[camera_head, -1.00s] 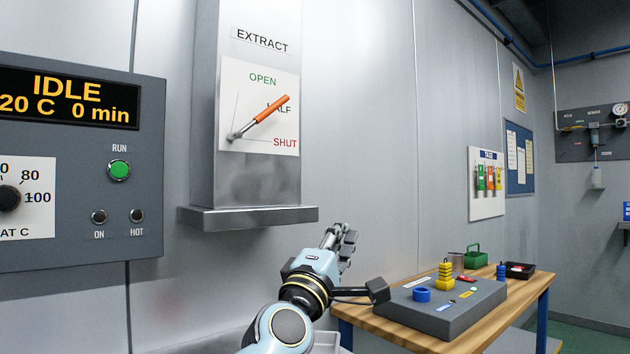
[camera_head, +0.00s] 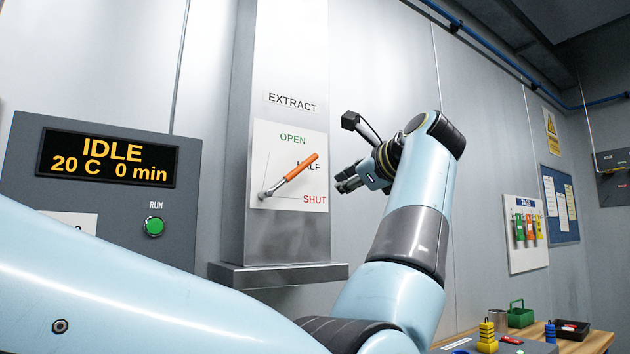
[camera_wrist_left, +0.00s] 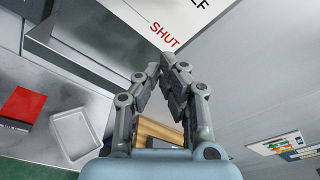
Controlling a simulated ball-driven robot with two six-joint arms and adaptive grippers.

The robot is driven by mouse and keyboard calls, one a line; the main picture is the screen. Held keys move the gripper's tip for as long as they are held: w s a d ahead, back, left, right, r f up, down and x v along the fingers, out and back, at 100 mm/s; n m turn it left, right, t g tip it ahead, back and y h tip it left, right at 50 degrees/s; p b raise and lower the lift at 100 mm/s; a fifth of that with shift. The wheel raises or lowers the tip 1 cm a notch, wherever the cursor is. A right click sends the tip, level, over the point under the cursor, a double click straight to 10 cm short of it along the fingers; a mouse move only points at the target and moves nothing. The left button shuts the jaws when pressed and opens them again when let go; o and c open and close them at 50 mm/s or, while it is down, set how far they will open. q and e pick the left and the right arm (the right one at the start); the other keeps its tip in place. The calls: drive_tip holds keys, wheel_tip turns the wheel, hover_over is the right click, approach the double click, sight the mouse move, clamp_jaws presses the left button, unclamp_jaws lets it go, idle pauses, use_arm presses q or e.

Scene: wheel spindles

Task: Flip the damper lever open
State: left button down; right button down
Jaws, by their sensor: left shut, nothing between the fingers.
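The damper lever (camera_head: 302,167) has an orange grip and a metal shaft, with its pivot at the lower left of a white plate (camera_head: 262,145) under the EXTRACT label. It points up and right, covering part of the word HALF, between OPEN and SHUT. My left gripper (camera_head: 341,185) is to the right of the plate, pointing left towards it, apart from the lever in the picture. Its fingers are shut and empty; the left wrist view shows the tips (camera_wrist_left: 168,60) together below the word SHUT. The lever is out of the left wrist view. My right gripper is not seen.
A metal ledge (camera_head: 278,274) juts out below the duct. A control panel (camera_head: 105,198) reading IDLE is on the left. A wooden table (camera_head: 593,340) with several small items is at the lower right. A pale tray (camera_wrist_left: 75,135) lies below in the left wrist view.

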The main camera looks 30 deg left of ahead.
sight(290, 175)
use_arm(q)
drive_tip(key=p+x, duration=0.1)
drive_tip(key=x, duration=0.4)
drive_tip(key=p+x, duration=0.2)
drive_tip(key=x, duration=0.3)
drive_tip(key=shift+a+r, duration=0.2)
drive_tip(key=s+r+p, duration=0.1)
drive_tip(key=s+r, duration=0.1)
drive_tip(key=shift+s+r, duration=0.3)
drive_tip(key=shift+s+r+n+b, duration=0.15)
drive_tip(key=shift+r+n+b, duration=0.15)
drive_tip(key=shift+b, duration=0.1)
